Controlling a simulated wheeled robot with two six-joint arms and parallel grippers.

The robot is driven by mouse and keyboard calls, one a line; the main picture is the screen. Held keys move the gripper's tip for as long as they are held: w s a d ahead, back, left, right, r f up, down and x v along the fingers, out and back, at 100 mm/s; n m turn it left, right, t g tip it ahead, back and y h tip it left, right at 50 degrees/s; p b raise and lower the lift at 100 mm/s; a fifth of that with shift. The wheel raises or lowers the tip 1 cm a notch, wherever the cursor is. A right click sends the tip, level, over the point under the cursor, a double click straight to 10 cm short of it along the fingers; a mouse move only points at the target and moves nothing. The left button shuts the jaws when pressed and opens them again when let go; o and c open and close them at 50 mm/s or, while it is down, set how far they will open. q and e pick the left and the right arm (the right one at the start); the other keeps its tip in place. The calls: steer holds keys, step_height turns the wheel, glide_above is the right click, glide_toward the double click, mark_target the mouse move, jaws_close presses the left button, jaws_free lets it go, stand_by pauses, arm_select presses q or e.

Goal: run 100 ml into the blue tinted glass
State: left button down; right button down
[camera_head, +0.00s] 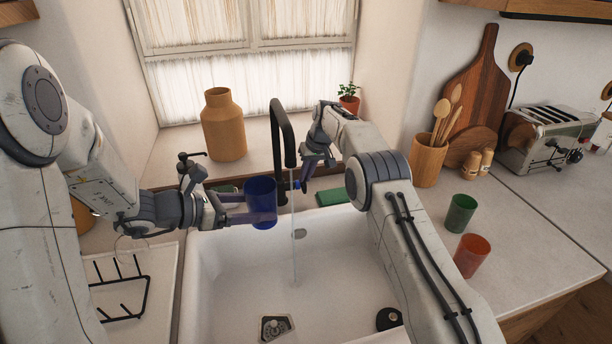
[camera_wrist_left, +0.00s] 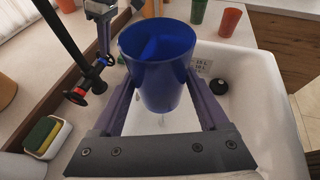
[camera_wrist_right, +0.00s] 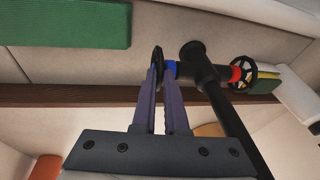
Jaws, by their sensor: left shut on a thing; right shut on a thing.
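The blue tinted glass (camera_head: 262,200) is held upright above the sink by my left gripper (camera_head: 255,207); it also fills the middle of the left wrist view (camera_wrist_left: 160,65). No water level can be made out inside. The black tap (camera_head: 284,125) arches over the sink. A thin water stream (camera_head: 294,240) falls to the basin, just right of the glass in the head view. My right gripper (camera_head: 303,183) is shut on the tap's blue-marked handle (camera_wrist_right: 158,62). The red-marked handle (camera_wrist_right: 243,72) stands on the tap's other side.
The white sink (camera_head: 330,290) lies below. A green cup (camera_head: 460,213) and an orange cup (camera_head: 471,255) stand on the right counter. A dish rack (camera_head: 120,290) is at left. A tan vase (camera_head: 223,125) and small plant (camera_head: 348,98) stand behind.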

steer(key=shift+r, duration=0.1)
steer(key=c, duration=1)
jaws_free()
steer(key=shift+o, duration=0.2)
steer(key=v, duration=1.2)
